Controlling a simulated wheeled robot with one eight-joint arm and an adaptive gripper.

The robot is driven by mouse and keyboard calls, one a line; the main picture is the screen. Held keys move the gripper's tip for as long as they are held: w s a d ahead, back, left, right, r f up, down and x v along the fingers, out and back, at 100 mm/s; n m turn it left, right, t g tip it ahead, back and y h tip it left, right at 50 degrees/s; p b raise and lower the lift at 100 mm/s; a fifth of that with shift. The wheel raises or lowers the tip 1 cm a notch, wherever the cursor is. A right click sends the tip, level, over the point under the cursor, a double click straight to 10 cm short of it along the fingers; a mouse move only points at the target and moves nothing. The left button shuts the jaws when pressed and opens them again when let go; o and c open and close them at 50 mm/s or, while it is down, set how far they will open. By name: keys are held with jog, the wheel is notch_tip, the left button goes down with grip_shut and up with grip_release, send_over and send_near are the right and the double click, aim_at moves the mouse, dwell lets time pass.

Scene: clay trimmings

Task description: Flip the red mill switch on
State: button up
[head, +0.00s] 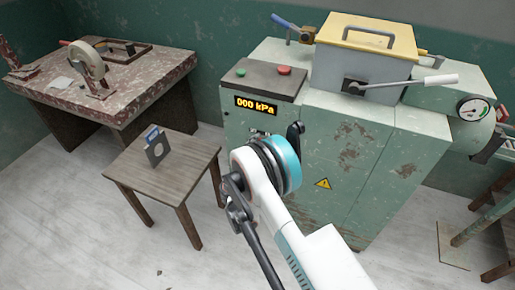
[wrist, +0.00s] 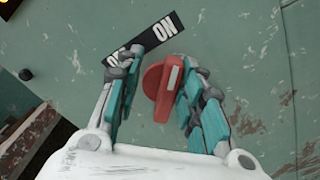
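The red mill switch (wrist: 160,92) is a rotary knob on the green machine front in the wrist view. It has a pale pointer mark at its upper right. A black label plate (wrist: 150,45) above it reads ON at its right end; the word at its left end is partly covered by a finger. My gripper (wrist: 150,70) is open around the knob. The right finger is against or very close to the knob; a gap shows at the left finger. In the head view my arm hides the knob.
The green mill cabinet (head: 355,165) carries a display (head: 256,105) reading 000 kPa, a green button (head: 241,72) and a red button (head: 284,70). A small wooden table (head: 190,160) and a workbench (head: 130,90) stand left. The floor between is clear.

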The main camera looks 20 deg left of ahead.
aim_at(261, 123)
notch_tip(261, 123, up, 8)
jog(key=shift+r, duration=0.1)
dwell(0.5)
